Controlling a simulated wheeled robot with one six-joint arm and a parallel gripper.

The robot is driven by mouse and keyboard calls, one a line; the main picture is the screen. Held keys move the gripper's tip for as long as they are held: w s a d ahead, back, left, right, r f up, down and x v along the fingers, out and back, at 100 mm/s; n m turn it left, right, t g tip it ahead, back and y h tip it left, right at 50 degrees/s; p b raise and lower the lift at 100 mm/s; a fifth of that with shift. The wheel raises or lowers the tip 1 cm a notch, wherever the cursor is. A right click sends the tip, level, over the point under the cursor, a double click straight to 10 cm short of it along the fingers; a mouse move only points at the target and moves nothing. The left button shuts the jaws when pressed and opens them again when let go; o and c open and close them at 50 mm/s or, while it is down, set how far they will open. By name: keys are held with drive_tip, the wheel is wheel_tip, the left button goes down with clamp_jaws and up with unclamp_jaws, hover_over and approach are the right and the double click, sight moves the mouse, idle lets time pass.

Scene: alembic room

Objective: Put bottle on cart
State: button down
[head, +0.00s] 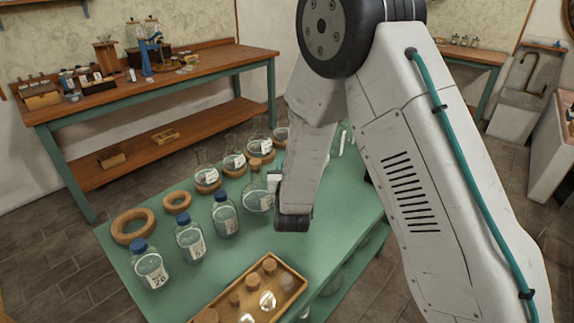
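Several glass bottles stand upright on the green-topped table or cart (330,240). Three have blue caps and white labels: one at the front left (150,268), one in the middle (190,242) and one further back (224,215). A rounder bottle with a cork-coloured stopper (256,196) stands right of them. My gripper (274,187) is low beside this round bottle, at its right side, mostly hidden by my arm's wrist. I cannot tell whether its fingers touch the bottle or how wide they are. The pictures do not show clearly which bottle or cart the task means.
Conical flasks on cork rings (207,180) line the back edge. Two empty cork rings (133,226) lie at the left. A wooden tray (296,287) with stoppers and glass pieces sits in front. A wooden workbench (200,72) stands behind. Green surface right of the tray is bare.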

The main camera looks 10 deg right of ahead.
drive_tip(key=c, duration=1.2)
unclamp_jaws()
drive_tip(key=shift+f, duration=0.1)
drive_tip(key=shift+c, duration=0.2)
drive_tip(key=shift+r, duration=0.2)
drive_tip(key=s+a, duration=0.1)
drive_tip(key=s, duration=1)
drive_tip(key=shift+s+a, duration=0.4)
